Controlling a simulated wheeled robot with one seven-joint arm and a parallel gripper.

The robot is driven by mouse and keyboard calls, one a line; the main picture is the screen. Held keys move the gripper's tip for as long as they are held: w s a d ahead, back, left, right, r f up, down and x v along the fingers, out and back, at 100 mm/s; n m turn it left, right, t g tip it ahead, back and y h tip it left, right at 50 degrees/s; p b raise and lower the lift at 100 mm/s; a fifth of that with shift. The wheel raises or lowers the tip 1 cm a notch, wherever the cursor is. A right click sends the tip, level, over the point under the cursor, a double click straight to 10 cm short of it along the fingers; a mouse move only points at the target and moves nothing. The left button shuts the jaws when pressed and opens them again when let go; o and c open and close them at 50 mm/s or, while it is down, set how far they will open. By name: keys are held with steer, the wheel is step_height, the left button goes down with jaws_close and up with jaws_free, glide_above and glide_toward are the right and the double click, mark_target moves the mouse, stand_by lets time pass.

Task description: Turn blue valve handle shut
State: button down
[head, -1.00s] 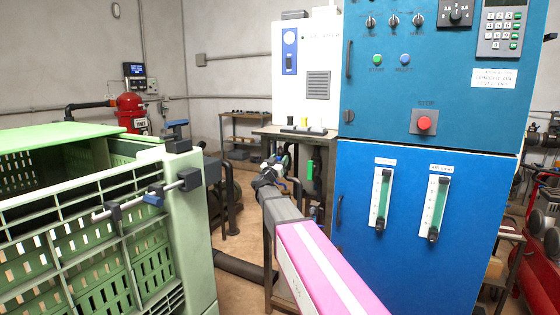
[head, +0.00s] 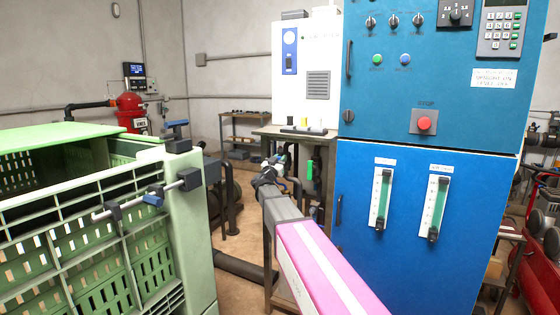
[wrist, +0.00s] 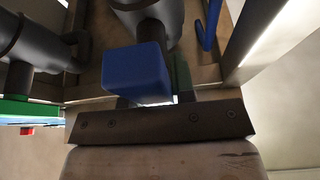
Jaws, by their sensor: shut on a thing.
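The blue valve handle (wrist: 137,73) shows as a blue block in the middle of the wrist view, in front of a dark grey pipe (wrist: 150,18). My gripper (wrist: 150,100) is shut on this handle, at the near edge of the block. The fingertips are mostly hidden behind the handle and the gripper's front bar. In the head view my gripper (head: 268,175) is small, among the pipework left of the blue cabinet. The handle's exact angle to the pipe is hard to tell.
Another blue lever (wrist: 208,25) stands to the right of the handle. A second grey pipe (wrist: 35,40) is on the left. In the head view, a green crate (head: 185,240) stands left of my arm and a blue cabinet (head: 400,270) stands close on its right.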

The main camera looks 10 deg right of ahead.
steer(key=m, duration=0.2)
steer(key=m+g+h, duration=0.1)
steer(key=m, duration=0.1)
steer(key=m+g+h, duration=0.1)
steer(key=shift+s+d+f+m, duration=0.1)
steer(key=shift+s+d+m, duration=0.15)
steer(key=shift+d+m, duration=0.15)
steer(key=shift+s+d+f+m+g, duration=0.35)
steer(key=shift+m+g, duration=0.7)
steer(key=shift+m, duration=1.5)
steer(key=shift+d+f+m+g, duration=0.1)
steer(key=shift+f+m+g, duration=0.75)
steer(key=shift+m, duration=1.75)
steer(key=shift+s+d+f+m+g, duration=0.2)
steer(key=shift+m+g, duration=1.1)
steer(key=shift+m, duration=1.25)
steer(key=c, duration=1)
jaws_free()
steer(key=shift+o, duration=0.2)
steer(key=shift+y, duration=0.3)
